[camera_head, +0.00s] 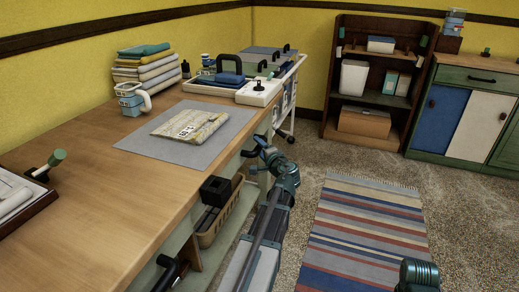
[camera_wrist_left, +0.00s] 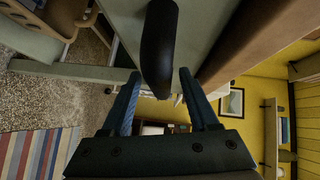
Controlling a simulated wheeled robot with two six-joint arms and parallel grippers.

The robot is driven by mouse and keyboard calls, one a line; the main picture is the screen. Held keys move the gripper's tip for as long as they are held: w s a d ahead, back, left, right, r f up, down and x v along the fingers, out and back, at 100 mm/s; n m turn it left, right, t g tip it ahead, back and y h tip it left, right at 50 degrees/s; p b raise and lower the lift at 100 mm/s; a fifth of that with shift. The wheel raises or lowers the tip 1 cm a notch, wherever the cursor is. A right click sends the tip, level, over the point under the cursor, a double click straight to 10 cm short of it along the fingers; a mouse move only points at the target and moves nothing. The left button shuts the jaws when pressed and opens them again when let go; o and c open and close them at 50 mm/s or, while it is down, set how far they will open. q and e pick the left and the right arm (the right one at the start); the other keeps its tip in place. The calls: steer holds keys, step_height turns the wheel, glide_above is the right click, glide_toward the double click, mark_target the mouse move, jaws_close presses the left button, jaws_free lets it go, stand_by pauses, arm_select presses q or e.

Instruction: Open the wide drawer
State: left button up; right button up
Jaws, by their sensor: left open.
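The pale drawer front (camera_wrist_left: 212,22) lies under the brown worktop edge in the left wrist view. Its thick black handle (camera_wrist_left: 160,42) reaches down between the two blue fingers of my left gripper (camera_wrist_left: 158,76). The jaws are open, one finger on each side of the handle's end; I cannot tell whether either touches it. In the head view my left gripper (camera_head: 262,147) is at the worktop's front side near its far end, small and partly hidden. How far the drawer stands out is unclear. My right gripper is not in view.
A basket (camera_head: 210,238) sits below. A striped rug (camera_head: 365,235) covers open floor to the right. A shelf (camera_head: 375,75) stands behind.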

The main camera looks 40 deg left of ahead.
arm_select(q)
jaws_close()
stand_by(0.4)
stand_by(1.1)
